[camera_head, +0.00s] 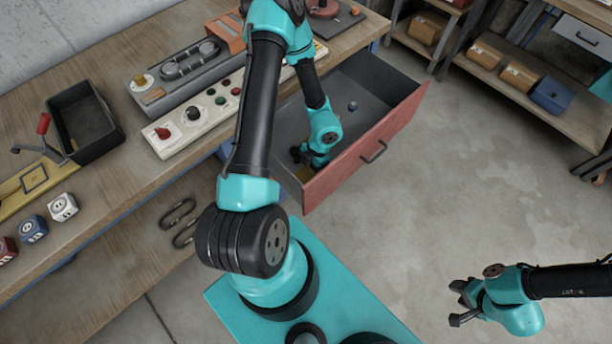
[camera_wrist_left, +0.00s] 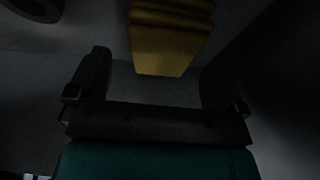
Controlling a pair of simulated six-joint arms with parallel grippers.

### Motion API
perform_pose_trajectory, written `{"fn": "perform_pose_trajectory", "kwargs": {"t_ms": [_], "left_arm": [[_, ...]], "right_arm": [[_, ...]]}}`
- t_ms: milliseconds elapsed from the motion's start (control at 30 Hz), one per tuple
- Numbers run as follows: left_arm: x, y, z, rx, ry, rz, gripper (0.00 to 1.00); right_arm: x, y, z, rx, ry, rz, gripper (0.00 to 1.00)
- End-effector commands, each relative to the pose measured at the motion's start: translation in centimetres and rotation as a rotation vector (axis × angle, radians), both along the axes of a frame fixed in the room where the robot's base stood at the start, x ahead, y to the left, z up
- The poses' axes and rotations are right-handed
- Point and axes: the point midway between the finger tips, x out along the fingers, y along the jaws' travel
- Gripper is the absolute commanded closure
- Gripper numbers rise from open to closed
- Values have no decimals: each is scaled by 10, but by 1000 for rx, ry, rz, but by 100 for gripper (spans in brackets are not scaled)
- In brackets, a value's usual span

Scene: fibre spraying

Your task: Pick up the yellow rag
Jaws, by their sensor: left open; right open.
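The yellow rag (camera_head: 305,174) lies inside the open drawer (camera_head: 384,120), near its near-left corner. In the head view only a small part of it shows beside my left gripper (camera_head: 308,158), which reaches down into the drawer. In the left wrist view the folded rag (camera_wrist_left: 168,45) is ahead of the open, empty jaws of the left gripper (camera_wrist_left: 157,85), between their lines and apart from them. My right gripper (camera_head: 458,304) is open and empty above the floor at the lower right.
The drawer's red front stands close beside my left gripper. A small dark blue object (camera_head: 352,106) lies further back in the drawer. The workbench (camera_head: 130,185) holds a black bin (camera_head: 86,120), a control panel (camera_head: 192,115) and several blocks. Shelves with boxes stand at the upper right.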

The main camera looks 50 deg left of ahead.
Motion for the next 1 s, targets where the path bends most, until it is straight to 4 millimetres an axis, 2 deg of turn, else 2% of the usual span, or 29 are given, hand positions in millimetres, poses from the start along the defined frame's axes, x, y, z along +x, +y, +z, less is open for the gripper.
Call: {"fn": "perform_pose_trajectory", "kwargs": {"t_ms": [133,300,1000], "left_arm": [[-7,-1,-20,-2,2,1,2],[-11,0,-30,0,0,0,2],[-11,0,-31,0,0,0,2]], "right_arm": [[0,0,0,0,0,0,57],[0,0,0,0,0,0,57],[0,0,0,0,0,0,57]]}}
